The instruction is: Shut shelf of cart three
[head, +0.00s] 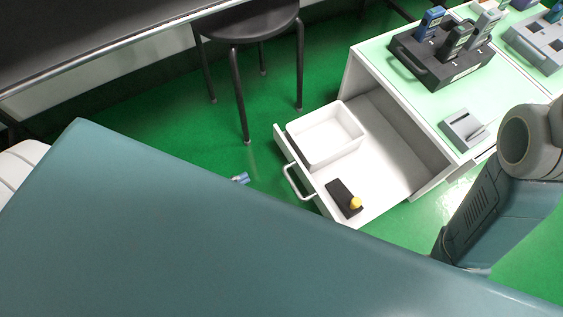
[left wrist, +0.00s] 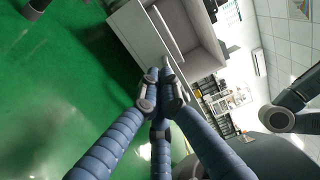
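A white cart (head: 358,78) with a pale green top stands at the right in the head view. Its shelf, a white drawer (head: 395,160), is pulled out towards the lower left, with a grey handle (head: 293,182) on its front. The drawer holds a white bin (head: 327,137) and a black block with a yellow knob (head: 341,194). My left gripper (head: 240,178) shows only its blue tips, left of the handle and apart from it. In the left wrist view its fingers (left wrist: 160,78) come together, empty, pointing towards white cart panels (left wrist: 138,35). My right gripper is out of view.
A black stool (head: 245,25) stands behind, near a dark table (head: 80,40). Testers in a black holder (head: 440,68) and a grey cradle (head: 464,130) sit on the cart top. Green floor (head: 190,140) is clear left of the drawer. My right arm is beside the cart's near side.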

